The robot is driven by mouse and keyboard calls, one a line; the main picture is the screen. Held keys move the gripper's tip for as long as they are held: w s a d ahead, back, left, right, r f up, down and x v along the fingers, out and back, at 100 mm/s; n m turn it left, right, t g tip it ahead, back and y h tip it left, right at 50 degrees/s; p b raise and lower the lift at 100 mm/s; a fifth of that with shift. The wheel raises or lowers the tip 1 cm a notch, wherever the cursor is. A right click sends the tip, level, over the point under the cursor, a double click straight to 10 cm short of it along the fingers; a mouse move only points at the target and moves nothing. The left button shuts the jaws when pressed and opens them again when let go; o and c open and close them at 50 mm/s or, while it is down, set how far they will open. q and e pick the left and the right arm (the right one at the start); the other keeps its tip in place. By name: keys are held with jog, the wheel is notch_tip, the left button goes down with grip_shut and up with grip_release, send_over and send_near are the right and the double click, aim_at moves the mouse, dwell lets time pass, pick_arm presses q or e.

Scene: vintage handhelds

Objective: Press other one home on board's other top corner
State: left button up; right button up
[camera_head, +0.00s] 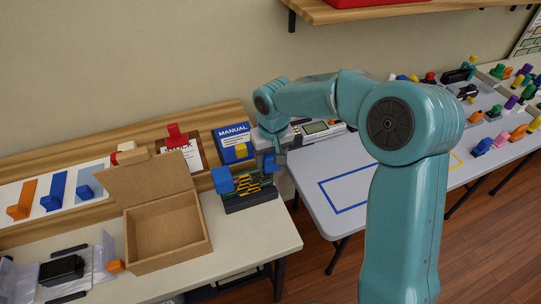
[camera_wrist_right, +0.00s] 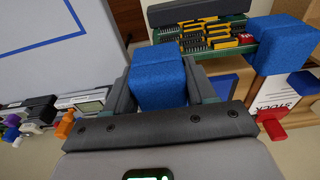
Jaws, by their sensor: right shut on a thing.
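The green circuit board (camera_head: 252,184) with yellow and dark chips stands upright in a dark stand (camera_head: 250,204). It also shows at the top of the wrist view (camera_wrist_right: 205,38). A blue foam block (camera_head: 222,180) sits on its left top corner in the head view; in the wrist view this block (camera_wrist_right: 283,44) is at the right end. My right gripper (camera_head: 270,158) is shut on another blue block (camera_wrist_right: 158,76), close to the board's other top corner. Whether that block touches the board cannot be told. My left gripper is not in view.
An open cardboard box (camera_head: 168,232) stands left of the board. A blue manual box (camera_head: 234,134) and a red clip with a stock card (camera_head: 178,139) stand behind. A grey table (camera_head: 317,160) with a blue outline is to the right.

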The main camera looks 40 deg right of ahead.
jog(key=shift+a, duration=0.15)
dwell(0.6)
jog(key=o, duration=0.9)
jog(key=shift+a, duration=0.1)
jog(key=shift+r, duration=0.1)
jog(key=shift+r+p, duration=2.25)
jog(key=shift+r, duration=0.75)
jog(key=shift+w+f, duration=0.1)
jog(key=shift+f, duration=0.05)
